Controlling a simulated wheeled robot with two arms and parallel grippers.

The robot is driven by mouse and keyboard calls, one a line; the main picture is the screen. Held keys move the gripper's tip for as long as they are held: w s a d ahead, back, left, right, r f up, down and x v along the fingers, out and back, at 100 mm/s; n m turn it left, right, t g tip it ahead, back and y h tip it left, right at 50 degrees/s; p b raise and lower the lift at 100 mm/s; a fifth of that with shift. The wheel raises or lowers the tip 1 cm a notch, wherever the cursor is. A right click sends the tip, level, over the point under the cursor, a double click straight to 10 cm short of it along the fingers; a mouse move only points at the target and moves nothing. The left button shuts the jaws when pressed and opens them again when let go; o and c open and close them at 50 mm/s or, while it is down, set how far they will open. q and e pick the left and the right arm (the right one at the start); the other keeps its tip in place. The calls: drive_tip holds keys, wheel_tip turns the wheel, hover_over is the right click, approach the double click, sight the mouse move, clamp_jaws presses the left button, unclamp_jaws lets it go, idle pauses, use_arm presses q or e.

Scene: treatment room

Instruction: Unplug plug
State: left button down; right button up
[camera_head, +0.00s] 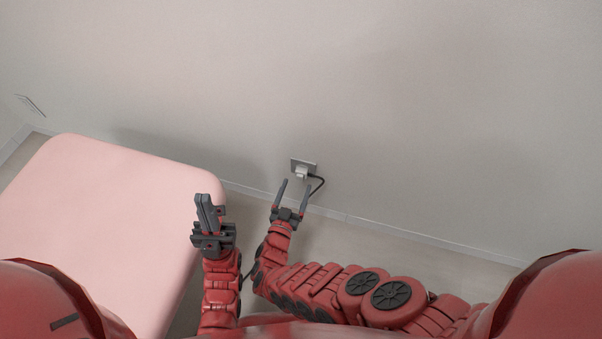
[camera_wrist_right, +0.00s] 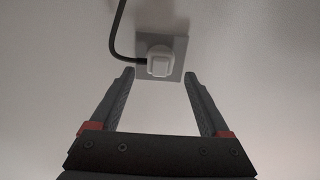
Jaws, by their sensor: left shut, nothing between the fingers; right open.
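A white plug (camera_head: 301,173) sits in a grey wall socket plate (camera_head: 310,164) low on the wall. A dark cable (camera_head: 321,183) runs from it down behind my right arm. In the right wrist view the plug (camera_wrist_right: 158,61) is seen ahead of the fingertips, with the plate (camera_wrist_right: 179,43) behind it and the cable (camera_wrist_right: 114,35) curving up on the left. My right gripper (camera_head: 293,183) is open, its fingers pointing at the plug, apart from it; it also shows in the wrist view (camera_wrist_right: 160,78). My left gripper (camera_head: 203,198) is shut and empty, left of the socket.
A pink padded treatment table (camera_head: 110,190) fills the left, beneath or beside my left gripper. A skirting board (camera_head: 420,235) runs along the wall's foot. A small wall vent or plate (camera_head: 31,105) is at far left. The wall around the socket is clear.

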sight(299, 179)
drive_tip(key=b+x, duration=0.1)
drive_tip(key=x, duration=0.2)
drive_tip(key=shift+w+d+f, duration=0.15)
drive_tip(key=shift+w, duration=0.2)
drive_tip(key=shift+w+d, duration=0.15)
drive_tip(key=shift+w, duration=0.35)
idle(0.4)
clamp_jaws()
idle(0.4)
drive_tip(key=shift+s, duration=0.1)
drive_tip(key=shift+p+v, duration=0.55)
drive_tip(key=shift+v, duration=2.4)
